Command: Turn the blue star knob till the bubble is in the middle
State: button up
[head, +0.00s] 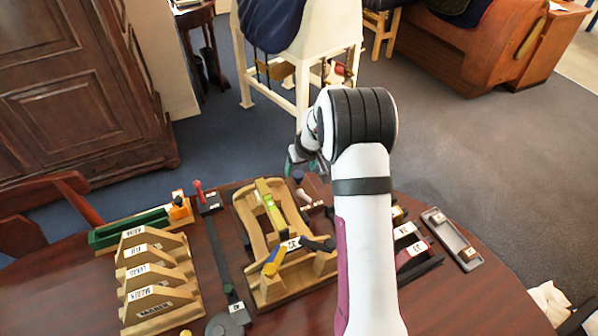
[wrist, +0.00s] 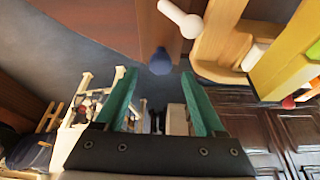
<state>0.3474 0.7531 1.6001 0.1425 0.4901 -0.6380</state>
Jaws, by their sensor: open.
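The blue knob (wrist: 160,62) shows in the wrist view just beyond my gripper's fingertips, near the edge of the dark table. In the head view a small blue knob (head: 298,175) shows at the far side of the wooden saddle frame (head: 243,213). My gripper (wrist: 155,74) is open, its two green fingers apart with nothing between them. In the head view my gripper (head: 302,160) is small and partly hidden by my arm. A yellow-green level (head: 269,195) lies on the frame; its bubble is too small to read. It also shows in the wrist view (wrist: 300,45).
A white-headed pin (wrist: 181,18) stands near the knob. A rack of labelled wooden pieces (head: 155,280) and a green tray (head: 128,232) are left; a grey tray (head: 452,238) is right. A white stand (head: 300,55) is beyond the table.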

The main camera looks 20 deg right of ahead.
aim_at(299, 174)
jog(key=shift+x, duration=1.7)
grip_shut()
